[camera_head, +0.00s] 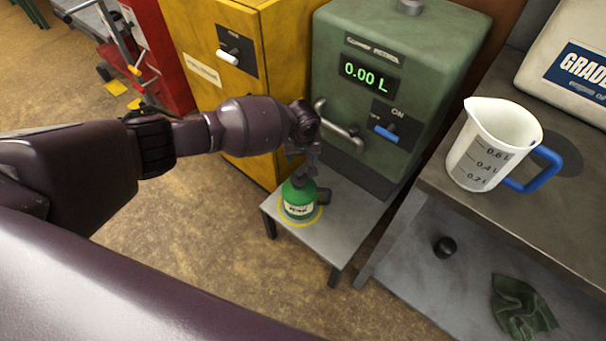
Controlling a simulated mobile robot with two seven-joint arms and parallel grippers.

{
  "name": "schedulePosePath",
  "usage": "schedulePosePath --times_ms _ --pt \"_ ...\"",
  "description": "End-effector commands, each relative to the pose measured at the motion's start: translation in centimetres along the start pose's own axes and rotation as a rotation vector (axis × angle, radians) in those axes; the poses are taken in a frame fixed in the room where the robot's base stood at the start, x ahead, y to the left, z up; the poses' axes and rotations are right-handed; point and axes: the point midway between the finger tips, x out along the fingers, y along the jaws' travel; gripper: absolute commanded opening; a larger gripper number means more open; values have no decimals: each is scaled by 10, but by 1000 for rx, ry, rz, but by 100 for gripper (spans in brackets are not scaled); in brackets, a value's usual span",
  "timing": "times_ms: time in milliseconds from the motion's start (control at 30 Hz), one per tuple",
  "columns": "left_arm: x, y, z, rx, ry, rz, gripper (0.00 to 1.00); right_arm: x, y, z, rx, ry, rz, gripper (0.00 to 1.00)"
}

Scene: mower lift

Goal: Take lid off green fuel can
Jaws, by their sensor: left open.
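The small green fuel can (298,207) with a pale label stands upright inside a yellow ring on a low grey stand (345,217). My left gripper (309,163) is open, pointing down just above the top of the can. Its fingers overlap the can's top in this view, so I cannot tell whether they touch it. The lid is not clearly visible behind them. A dark part shows at the can's right side. My right gripper is not in view.
The green petrol pump (400,70) with its metal nozzle (340,128) stands close behind the stand. A yellow cabinet (265,45) is beside it. At right, a bench (560,215) holds a measuring jug (490,145); a black cap-like piece (445,246) and cloth (522,308) lie below.

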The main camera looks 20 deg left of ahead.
Motion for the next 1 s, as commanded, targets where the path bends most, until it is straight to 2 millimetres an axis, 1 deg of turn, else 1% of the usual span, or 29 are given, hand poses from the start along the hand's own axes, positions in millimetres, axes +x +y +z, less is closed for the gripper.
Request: schedulePosePath --times_ms 67,167,267,433,500,667,767,1000 --pt "0 -2 0 -29 0 -5 61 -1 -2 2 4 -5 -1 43" --pt "7 -2 0 -41 -2 -5 61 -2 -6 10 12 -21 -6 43" --pt "20 -2 2 -39 -5 -7 61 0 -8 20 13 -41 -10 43" --pt "47 -3 3 -37 -7 -9 61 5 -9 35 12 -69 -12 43" --pt "55 -2 3 -37 -6 -7 61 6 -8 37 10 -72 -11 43" --pt "60 -2 1 -37 0 -4 61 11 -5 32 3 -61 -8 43" --pt "68 -3 2 -35 -1 -4 61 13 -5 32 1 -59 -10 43" --pt "104 -7 7 -35 -7 -8 61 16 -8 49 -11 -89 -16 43"
